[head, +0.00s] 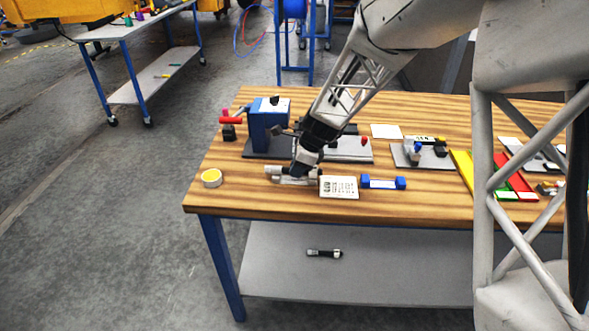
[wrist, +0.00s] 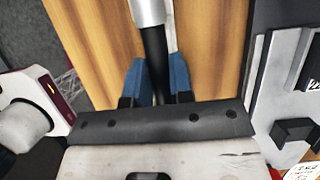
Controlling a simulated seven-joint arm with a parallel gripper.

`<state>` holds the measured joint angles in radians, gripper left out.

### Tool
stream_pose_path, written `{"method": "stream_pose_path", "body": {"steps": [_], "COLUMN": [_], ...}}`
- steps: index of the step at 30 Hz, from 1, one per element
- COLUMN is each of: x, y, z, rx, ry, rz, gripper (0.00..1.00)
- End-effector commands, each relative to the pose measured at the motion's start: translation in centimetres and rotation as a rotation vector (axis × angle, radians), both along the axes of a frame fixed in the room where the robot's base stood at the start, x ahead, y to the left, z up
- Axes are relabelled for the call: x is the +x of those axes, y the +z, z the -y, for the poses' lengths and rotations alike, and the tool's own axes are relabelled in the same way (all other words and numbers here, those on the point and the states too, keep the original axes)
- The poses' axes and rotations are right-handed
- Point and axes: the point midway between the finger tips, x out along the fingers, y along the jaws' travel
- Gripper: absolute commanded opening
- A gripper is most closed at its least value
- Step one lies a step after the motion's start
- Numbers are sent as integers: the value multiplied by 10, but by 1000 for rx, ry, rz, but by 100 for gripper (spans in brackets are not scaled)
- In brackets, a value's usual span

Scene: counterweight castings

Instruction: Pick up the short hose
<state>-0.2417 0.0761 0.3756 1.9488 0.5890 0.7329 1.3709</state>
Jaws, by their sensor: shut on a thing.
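A short black hose (wrist: 155,55) with a silver end fitting (wrist: 148,10) lies between the blue fingertips of my gripper (wrist: 157,80) in the wrist view. My gripper is shut on it. In the head view my gripper (head: 298,168) is low over the front left of the wooden table, and the silver end (head: 274,171) shows to its left. The rest of the hose is hidden by the gripper and a white label card. I cannot tell whether the hose touches the table.
A blue press-like fixture (head: 268,128) stands on a dark plate just behind. A white printed card (head: 339,187) and a blue-ended part (head: 383,183) lie to the right, a yellow-topped tin (head: 211,178) to the left. A black piece with silver ends (head: 323,253) lies on the lower shelf.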

Motion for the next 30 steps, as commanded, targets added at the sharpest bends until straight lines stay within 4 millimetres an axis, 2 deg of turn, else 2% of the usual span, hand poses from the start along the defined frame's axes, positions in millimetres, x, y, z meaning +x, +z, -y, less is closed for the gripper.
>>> {"method": "stream_pose_path", "body": {"steps": [5, 11, 17, 30], "x": [0, 1, -25, -93], "y": [10, 35, 37, 43], "z": [0, 0, 8, 32], "rx": [1, 1, 0, 0], "ry": [-1, 1, 1, -1], "rz": [2, 4, 1, 2], "gripper": [0, 0, 0, 0]}}
